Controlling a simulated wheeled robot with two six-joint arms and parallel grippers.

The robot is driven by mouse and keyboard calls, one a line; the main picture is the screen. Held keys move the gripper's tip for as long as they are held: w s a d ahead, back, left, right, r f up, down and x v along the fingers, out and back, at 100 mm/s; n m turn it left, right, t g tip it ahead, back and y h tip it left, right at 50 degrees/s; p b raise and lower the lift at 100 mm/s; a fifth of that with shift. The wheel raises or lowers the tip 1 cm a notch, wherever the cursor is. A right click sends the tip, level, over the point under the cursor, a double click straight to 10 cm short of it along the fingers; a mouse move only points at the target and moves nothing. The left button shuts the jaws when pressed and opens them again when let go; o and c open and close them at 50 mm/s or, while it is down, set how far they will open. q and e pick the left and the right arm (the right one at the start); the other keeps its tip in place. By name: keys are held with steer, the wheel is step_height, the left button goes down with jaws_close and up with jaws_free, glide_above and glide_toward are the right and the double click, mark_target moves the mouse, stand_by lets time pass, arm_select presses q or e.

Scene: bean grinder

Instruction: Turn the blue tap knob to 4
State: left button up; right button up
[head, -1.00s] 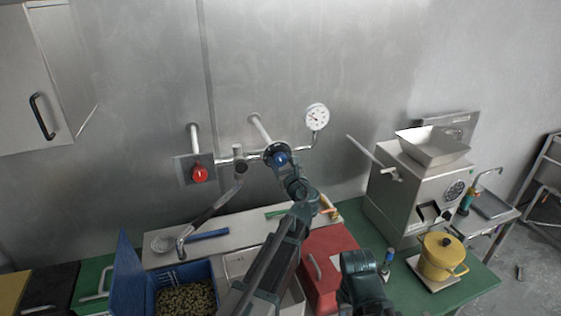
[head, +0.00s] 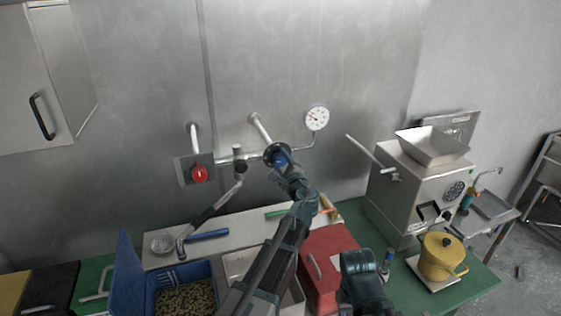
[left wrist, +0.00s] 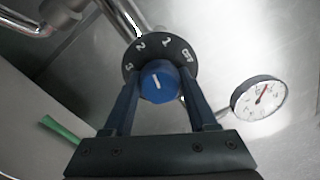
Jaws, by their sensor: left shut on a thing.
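The blue tap knob (head: 280,161) is on the wall pipe, in front of a round black dial (left wrist: 137,58). The dial shows OFF, 1, 2 and 3; I cannot see a 4, and the left finger covers part of the dial's edge. My left gripper (left wrist: 161,98) is shut on the knob, one finger on each side. In the head view it partly covers the knob.
A red knob (head: 199,174) sits left on the same pipework. A pressure gauge (head: 317,118) is close on the right. A swivel spout (head: 212,208) hangs left of my arm. Below are a blue bin of beans (head: 151,290) and a red box (head: 328,242); the grinder (head: 410,190) stands right.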

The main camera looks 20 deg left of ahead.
arm_select(q)
steer(key=n, duration=0.4)
steer(key=shift+n, duration=0.3)
steer(key=n, duration=0.4)
steer(key=shift+n, duration=0.3)
steer(key=n, duration=0.4)
steer(key=shift+s, duration=0.1)
steer(key=shift+f+n, duration=0.1)
steer(key=shift+n, duration=1.9)
steer(key=o, duration=1.4)
steer(key=shift+c, duration=0.2)
